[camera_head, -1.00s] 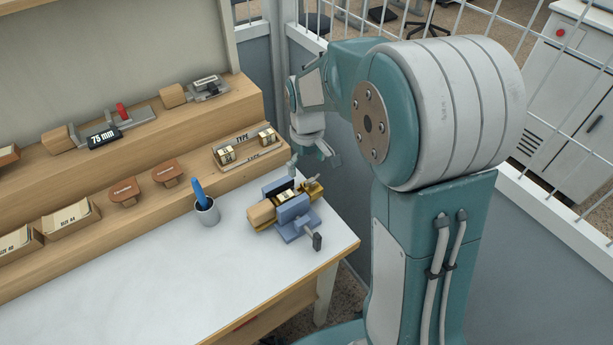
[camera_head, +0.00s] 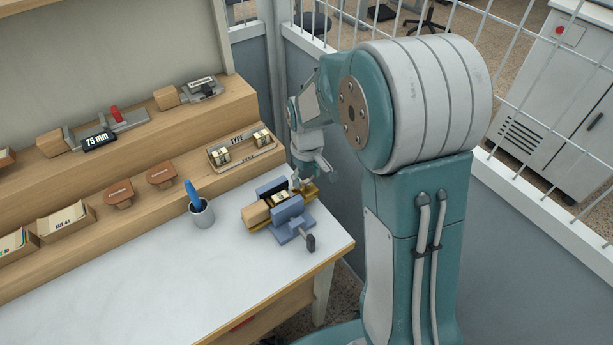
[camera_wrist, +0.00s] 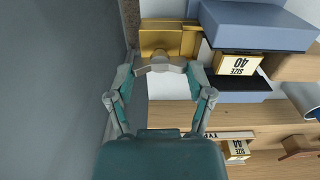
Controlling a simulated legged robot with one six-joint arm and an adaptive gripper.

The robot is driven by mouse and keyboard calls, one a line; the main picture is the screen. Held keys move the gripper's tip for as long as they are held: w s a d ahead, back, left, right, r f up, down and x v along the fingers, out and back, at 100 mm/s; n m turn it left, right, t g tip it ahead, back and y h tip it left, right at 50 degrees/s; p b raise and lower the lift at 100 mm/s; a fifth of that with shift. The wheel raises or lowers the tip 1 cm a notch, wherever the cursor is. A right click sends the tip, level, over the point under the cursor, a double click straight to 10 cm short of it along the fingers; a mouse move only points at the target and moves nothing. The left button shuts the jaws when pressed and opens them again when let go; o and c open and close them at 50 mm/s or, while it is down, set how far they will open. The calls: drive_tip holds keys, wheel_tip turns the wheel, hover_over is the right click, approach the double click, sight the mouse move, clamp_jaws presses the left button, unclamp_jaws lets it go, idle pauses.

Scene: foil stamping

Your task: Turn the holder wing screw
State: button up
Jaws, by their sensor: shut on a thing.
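The brass holder (camera_head: 308,195) with its wooden handle (camera_head: 255,215) is clamped in a blue vise (camera_head: 290,208) near the table's right end. In the wrist view the brass end (camera_wrist: 160,38) carries a grey wing screw (camera_wrist: 160,65). My gripper (camera_wrist: 161,68) has one fingertip at each side of the screw's wings and is shut on it. In the head view my gripper (camera_head: 303,181) is at the holder's far end, and the screw is hard to make out there.
A type rack (camera_head: 240,152) stands on the wooden step close behind the vise. A grey cup (camera_head: 202,213) with a blue tool stands left of it. The vise handle (camera_head: 310,242) sticks out in front. The white tabletop (camera_head: 150,275) is clear at the front left; a grey panel (camera_wrist: 55,80) is close by.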

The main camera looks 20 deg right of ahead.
drive_tip(key=shift+s+f+m, duration=0.15)
drive_tip(key=shift+m, duration=0.35)
drive_tip(key=o, duration=1.1)
drive_tip(key=shift+a, duration=0.1)
drive_tip(key=shift+r, duration=0.3)
wheel_tip(320, 180, up, 11)
drive_tip(key=shift+r, duration=0.2)
